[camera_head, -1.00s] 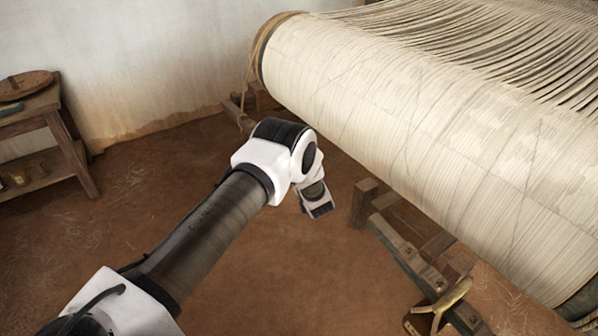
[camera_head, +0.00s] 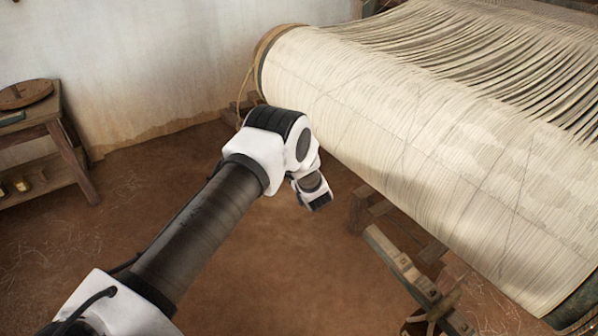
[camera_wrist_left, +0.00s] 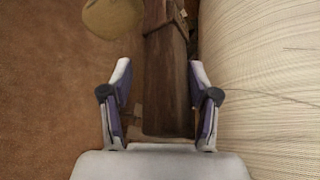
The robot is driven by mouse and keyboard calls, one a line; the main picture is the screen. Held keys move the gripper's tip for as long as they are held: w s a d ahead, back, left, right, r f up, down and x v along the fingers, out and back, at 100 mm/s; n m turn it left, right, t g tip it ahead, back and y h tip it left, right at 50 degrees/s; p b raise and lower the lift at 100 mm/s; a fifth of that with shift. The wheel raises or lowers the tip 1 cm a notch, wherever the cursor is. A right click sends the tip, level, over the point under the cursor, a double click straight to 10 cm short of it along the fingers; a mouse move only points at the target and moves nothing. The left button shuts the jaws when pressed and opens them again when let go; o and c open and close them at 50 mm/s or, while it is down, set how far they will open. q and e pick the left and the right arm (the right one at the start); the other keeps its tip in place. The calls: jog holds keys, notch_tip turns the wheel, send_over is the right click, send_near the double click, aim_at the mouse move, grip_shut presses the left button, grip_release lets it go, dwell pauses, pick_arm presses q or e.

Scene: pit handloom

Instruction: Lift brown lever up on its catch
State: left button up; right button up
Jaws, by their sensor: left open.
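A long brown wooden bar (camera_head: 405,265), which looks like the lever, slants down to the right below the cloth roll in the head view. A brass-coloured piece (camera_head: 440,305) sits by its lower end. My left gripper (camera_wrist_left: 160,67) is open and empty. In the wrist view, a dark brown wooden piece (camera_wrist_left: 168,85) shows between and beyond its fingers, with no clear contact. I cannot tell whether this is the same bar. In the head view my left wrist is left of the bar, and its fingers are hidden. My right gripper is out of view.
A big roll of pale cloth or warp (camera_head: 400,140) fills the right side, close to my left wrist. It borders the gripper's right side in the wrist view. A small wooden table (camera_head: 45,130) stands far left. The earthen floor (camera_head: 130,210) between is clear.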

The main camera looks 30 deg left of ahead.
pick_arm(q)
jog(key=v, duration=1.1)
jog(key=shift+s+d, duration=0.2)
jog(key=shift+r, duration=0.15)
